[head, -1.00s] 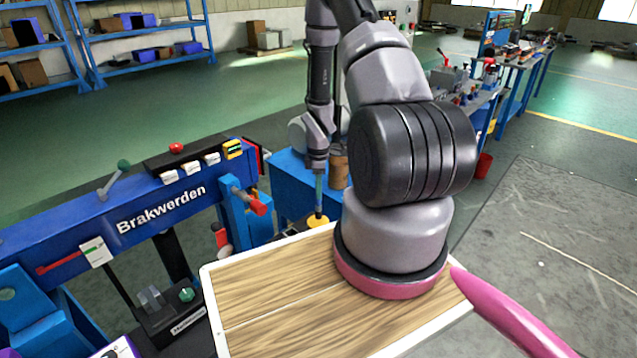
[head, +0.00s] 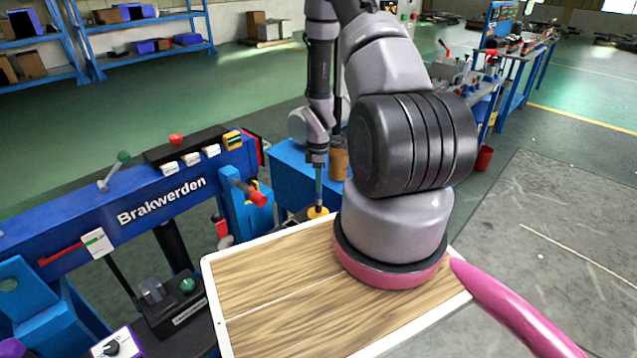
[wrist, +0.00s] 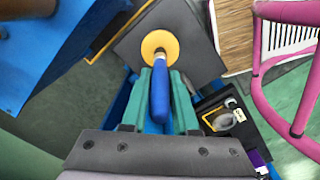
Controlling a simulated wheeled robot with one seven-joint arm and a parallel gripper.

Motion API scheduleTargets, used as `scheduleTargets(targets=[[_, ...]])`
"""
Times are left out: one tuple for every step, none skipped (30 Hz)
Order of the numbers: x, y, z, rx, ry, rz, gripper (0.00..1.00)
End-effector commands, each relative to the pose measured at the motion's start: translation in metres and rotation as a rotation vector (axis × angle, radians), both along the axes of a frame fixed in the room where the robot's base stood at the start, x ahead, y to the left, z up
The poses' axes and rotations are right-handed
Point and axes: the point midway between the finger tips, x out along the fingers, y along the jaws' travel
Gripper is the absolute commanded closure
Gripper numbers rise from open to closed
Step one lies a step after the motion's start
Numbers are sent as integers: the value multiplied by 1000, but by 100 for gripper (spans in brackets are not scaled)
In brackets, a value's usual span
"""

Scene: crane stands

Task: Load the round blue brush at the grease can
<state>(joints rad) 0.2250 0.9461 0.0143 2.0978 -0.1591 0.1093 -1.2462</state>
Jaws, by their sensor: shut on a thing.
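My gripper (wrist: 160,92), with green fingers, is shut on the blue handle of the brush (wrist: 160,110) in the wrist view. The handle runs away from me to a pale ferrule. Its far end meets a round yellow disc (wrist: 160,46) on a dark flat surface. I cannot tell whether this disc is grease in the can or part of the brush; the bristles are hidden. In the head view my gripper (head: 318,185) points down, right above the yellow disc (head: 317,213). The can's walls do not show clearly.
A blue cabinet (head: 287,180) with a brown container (head: 339,162) stands behind my gripper. A blue bench marked Brakwerden (head: 105,222) with levers is on the left. My wooden-topped tray (head: 270,295) is in front. Open floor lies on the right.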

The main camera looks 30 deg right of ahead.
Motion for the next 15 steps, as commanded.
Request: scheduleTargets(targets=[[0, 0, -1, 0, 0, 0, 100], [0, 0, -1, 0, 0, 0, 100], [0, 0, -1, 0, 0, 0, 100], [0, 0, -2, 0, 0, 0, 100], [0, 0, -2, 0, 0, 0, 100], [0, 0, -3, 0, 0, 0, 100], [0, 0, -3, 0, 0, 0, 100], [0, 0, -3, 0, 0, 0, 100], [0, 0, -4, 0, 0, 0, 100], [0, 0, -4, 0, 0, 0, 100], [0, 0, -4, 0, 0, 0, 100], [0, 0, -5, 0, 0, 0, 100], [0, 0, -5, 0, 0, 0, 100], [0, 0, -6, 0, 0, 0, 100], [0, 0, -6, 0, 0, 0, 100]])
